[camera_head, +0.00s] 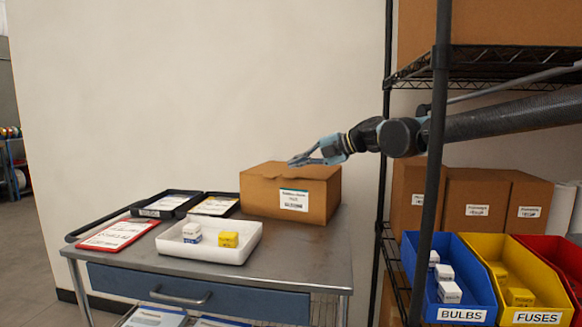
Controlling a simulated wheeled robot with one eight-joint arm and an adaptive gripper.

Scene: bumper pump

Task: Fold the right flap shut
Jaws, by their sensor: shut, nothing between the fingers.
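A brown cardboard box (262,202) with a white label on its front stands at the back right of the metal cart's top. Its top looks nearly flat, with an uneven front edge. I cannot make out the right flap as a separate piece, nor whether it lies fully down. My gripper (294,161) is shut and empty, reaching in from the right with its fingertips at the top of the box. I cannot tell whether they touch the cardboard.
The cart (290,252) also holds a white tray (210,256) with two small boxes, two black trays (166,214) and a red clipboard (117,235). A black shelf post (433,165) stands at right, beside blue (470,313) and yellow (535,317) bins. The wall behind is bare.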

